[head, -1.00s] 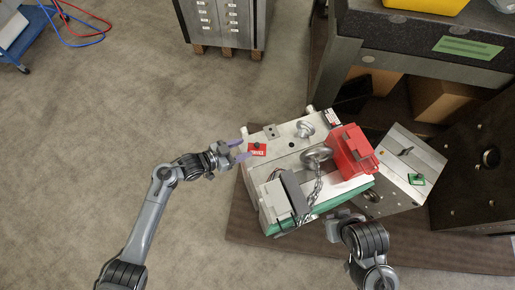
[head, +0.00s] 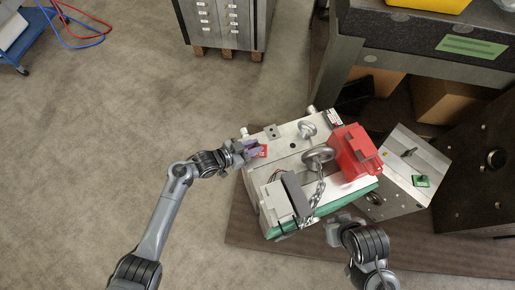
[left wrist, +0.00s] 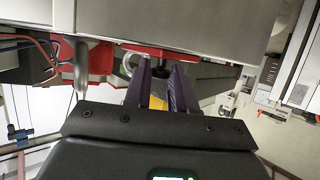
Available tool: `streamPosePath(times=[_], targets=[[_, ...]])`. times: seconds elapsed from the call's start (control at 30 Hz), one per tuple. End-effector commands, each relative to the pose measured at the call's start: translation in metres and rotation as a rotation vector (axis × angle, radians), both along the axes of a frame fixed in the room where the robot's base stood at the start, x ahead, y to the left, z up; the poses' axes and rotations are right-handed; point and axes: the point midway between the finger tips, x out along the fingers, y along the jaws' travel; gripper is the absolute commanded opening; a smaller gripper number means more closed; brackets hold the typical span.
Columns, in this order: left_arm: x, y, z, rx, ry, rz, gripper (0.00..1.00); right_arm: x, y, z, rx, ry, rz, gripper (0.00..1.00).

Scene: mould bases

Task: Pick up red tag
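The red tag (head: 263,151) lies at the upper left corner of the pale mould base (head: 289,150) in the head view, partly hidden by my left gripper. My left gripper (head: 252,150) is at the tag, its purple fingers over or beside the tag's left part. In the left wrist view the two fingers (left wrist: 162,70) stand apart with a visible gap. A red strip shows beyond their tips, but I cannot tell if it is the tag. My right gripper (head: 338,226) is low beside the front right edge of the mould base; its fingers are unclear.
A red box (head: 354,153), lifting rings (head: 318,157), a chain (head: 318,190) and a grey unit (head: 284,198) sit on the mould base. A second block (head: 401,170) with a green tag (head: 421,181) stands to the right.

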Motion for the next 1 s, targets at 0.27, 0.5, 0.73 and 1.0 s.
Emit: streamPosePath(times=[0.27,0.5,0.73,1.0], targets=[[0.000,0.000,0.000,0.000,0.000,0.000,0.00,0.000,0.000,0.000,-0.002,0.000,0.002,0.00],[0.000,0.000,0.002,0.000,0.000,0.000,0.00,0.000,0.001,0.001,0.002,0.000,-0.001,0.00],[0.000,0.000,0.019,-0.001,-0.003,-0.001,0.00,0.000,0.002,0.011,0.008,0.000,-0.005,0.00],[0.015,-0.015,0.056,-0.002,-0.004,-0.001,0.00,0.001,0.002,0.026,0.010,-0.003,-0.005,0.00]])
